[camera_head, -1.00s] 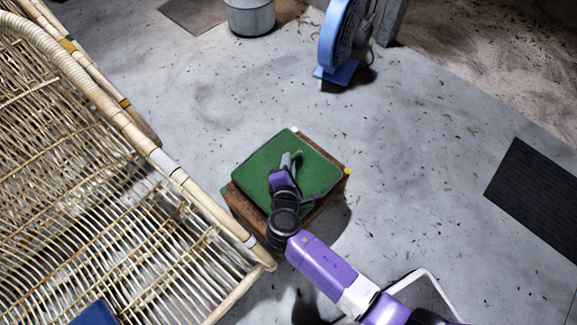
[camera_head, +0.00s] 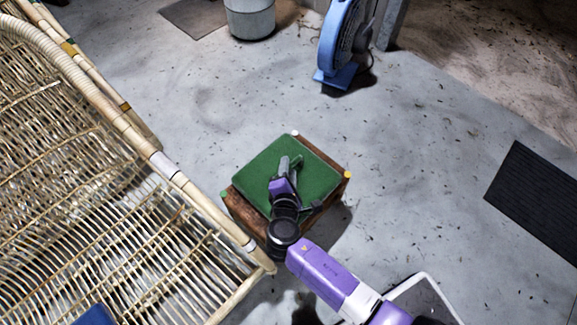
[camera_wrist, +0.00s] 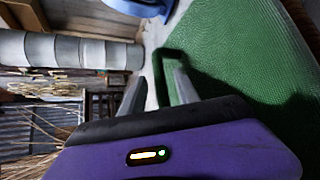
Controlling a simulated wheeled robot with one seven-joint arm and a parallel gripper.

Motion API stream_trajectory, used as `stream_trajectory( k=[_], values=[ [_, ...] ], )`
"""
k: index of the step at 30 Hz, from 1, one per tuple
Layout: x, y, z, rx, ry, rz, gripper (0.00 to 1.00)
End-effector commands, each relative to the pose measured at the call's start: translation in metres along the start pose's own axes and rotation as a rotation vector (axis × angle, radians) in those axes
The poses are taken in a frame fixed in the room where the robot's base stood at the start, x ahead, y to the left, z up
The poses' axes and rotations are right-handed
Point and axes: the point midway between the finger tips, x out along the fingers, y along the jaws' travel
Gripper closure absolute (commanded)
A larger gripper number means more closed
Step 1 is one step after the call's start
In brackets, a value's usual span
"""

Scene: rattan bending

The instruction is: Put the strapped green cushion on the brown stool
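The green cushion (camera_head: 262,165) lies on top of the brown stool (camera_head: 252,216), close to flat and roughly lined up with it. Bits of the stool's corners show around it. My gripper (camera_head: 290,163) is over the cushion. In the wrist view, the cushion (camera_wrist: 245,55) fills the right side, and its dark strap (camera_wrist: 172,52) forms a loop by my fingers. My gripper (camera_wrist: 157,85) has its two fingers apart, with the strap passing between them and no visible pinch. Part of the cushion is hidden under my wrist.
A large rattan frame (camera_head: 168,165) stands close on the left of the stool. A blue fan (camera_head: 338,45) and a grey bucket (camera_head: 250,18) stand at the back. A black mat (camera_head: 540,205) lies at right. The floor between is clear.

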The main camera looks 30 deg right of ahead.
Motion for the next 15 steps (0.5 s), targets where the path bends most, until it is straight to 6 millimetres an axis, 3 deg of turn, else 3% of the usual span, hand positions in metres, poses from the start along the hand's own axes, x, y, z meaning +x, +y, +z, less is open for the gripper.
stream_trajectory(
  k=[9,15],
  values=[
    [-0.067,0.003,0.001,-0.002,0.003,0.0,0.62],
    [-0.097,0.002,0.001,-0.001,0.002,0.0,0.62]
  ],
)
